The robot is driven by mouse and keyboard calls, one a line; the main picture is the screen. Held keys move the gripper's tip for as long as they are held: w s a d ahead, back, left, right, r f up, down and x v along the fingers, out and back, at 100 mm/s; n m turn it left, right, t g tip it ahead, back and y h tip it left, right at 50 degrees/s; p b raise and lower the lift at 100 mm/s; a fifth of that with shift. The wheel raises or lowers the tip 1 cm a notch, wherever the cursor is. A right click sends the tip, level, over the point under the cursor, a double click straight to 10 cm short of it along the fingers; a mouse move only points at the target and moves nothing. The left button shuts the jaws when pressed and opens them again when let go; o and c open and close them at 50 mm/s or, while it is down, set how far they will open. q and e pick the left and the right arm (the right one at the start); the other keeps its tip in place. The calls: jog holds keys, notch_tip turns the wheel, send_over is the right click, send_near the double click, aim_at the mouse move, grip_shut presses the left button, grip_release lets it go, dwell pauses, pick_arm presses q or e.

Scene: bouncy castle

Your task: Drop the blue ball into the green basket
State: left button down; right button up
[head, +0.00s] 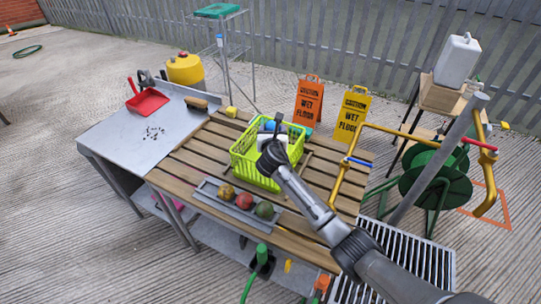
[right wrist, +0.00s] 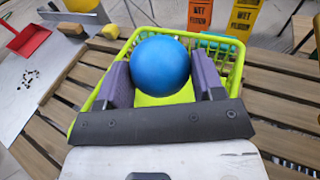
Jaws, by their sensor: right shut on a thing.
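The green basket (head: 251,172) stands on the slatted wooden table, and its rim also shows in the right wrist view (right wrist: 92,98). My right gripper (head: 272,130) is over the basket, shut on the blue ball (right wrist: 160,62). In the right wrist view the ball sits between the two purple-grey finger pads, with the basket's inside behind and below it. In the head view only a small part of the ball shows past the gripper. How high the ball is above the basket floor is hard to tell. My left gripper is not in view.
A grey tray (head: 205,190) with a yellow, a red and a green ball lies in front of the basket. Orange (head: 309,103) and yellow (head: 351,118) wet-floor signs stand behind. A yellow pipe frame (head: 340,181) rises to the right. A metal table (head: 110,140) adjoins left.

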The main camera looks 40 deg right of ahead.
jog(key=shift+r, duration=0.1)
jog(key=o, duration=1)
jog(key=shift+s+a, duration=0.15)
jog(key=p+v, duration=0.4)
jog(key=v, duration=0.9)
jog(key=shift+s+a, duration=0.1)
jog(key=shift+s, duration=0.05)
